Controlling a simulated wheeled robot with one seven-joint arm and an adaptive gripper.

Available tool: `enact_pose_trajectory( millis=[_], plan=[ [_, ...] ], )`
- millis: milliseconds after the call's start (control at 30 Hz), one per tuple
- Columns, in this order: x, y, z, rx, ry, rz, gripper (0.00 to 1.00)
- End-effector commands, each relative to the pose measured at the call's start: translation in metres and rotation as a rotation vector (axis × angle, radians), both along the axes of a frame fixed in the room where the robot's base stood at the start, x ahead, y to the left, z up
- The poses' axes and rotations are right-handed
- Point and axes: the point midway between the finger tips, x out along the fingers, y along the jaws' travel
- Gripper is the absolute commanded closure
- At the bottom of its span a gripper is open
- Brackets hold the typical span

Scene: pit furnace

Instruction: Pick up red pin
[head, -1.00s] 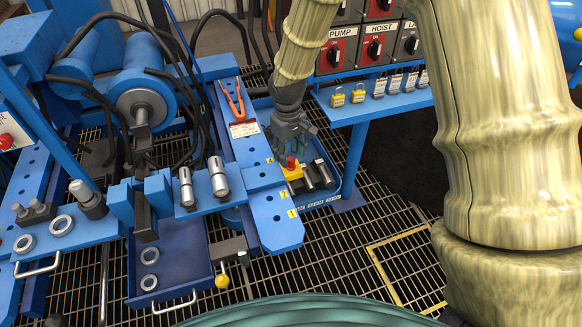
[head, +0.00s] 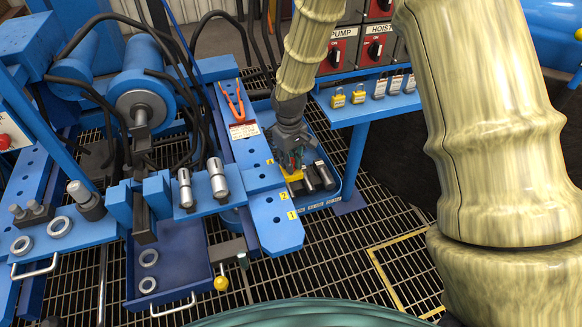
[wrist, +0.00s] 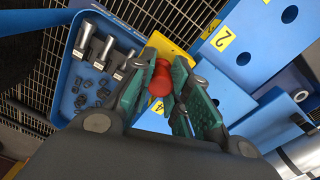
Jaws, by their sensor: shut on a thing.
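The red pin shows as a round red head (wrist: 160,80) between the green-padded fingers of my gripper (wrist: 163,68) in the wrist view. The fingers are shut on it from both sides. A yellow piece (wrist: 168,46) lies just beyond the pin; whether the pin is still seated in it cannot be told. In the head view my gripper (head: 290,157) points down at the near left of the blue tray, directly over the yellow piece (head: 294,176). The red head is hidden by the fingers there.
The blue tray (wrist: 66,92) holds several dark and metallic cylinders (wrist: 103,52) and small dark pieces. A blue perforated beam (head: 274,218) with yellow number labels runs close on the left in the head view. A blue shelf (head: 372,113) with padlocks stands to the right.

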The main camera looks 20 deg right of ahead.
Motion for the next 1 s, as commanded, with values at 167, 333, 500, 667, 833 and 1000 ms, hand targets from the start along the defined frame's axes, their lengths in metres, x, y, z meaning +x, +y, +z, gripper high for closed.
enact_pose_trajectory(
  millis=[167, 333, 500, 667, 833, 1000],
  plan=[
    [0.000, 0.000, 0.003, 0.000, 0.000, 0.000, 1.00],
    [0.001, 0.000, 0.023, 0.000, -0.002, -0.001, 1.00],
    [0.000, 0.000, 0.053, 0.000, -0.002, 0.000, 1.00],
    [0.000, 0.000, 0.079, 0.000, -0.002, 0.000, 1.00],
    [0.000, 0.000, 0.095, 0.000, 0.000, -0.001, 1.00],
    [0.000, 0.000, 0.100, 0.000, 0.000, 0.000, 1.00]
  ],
)
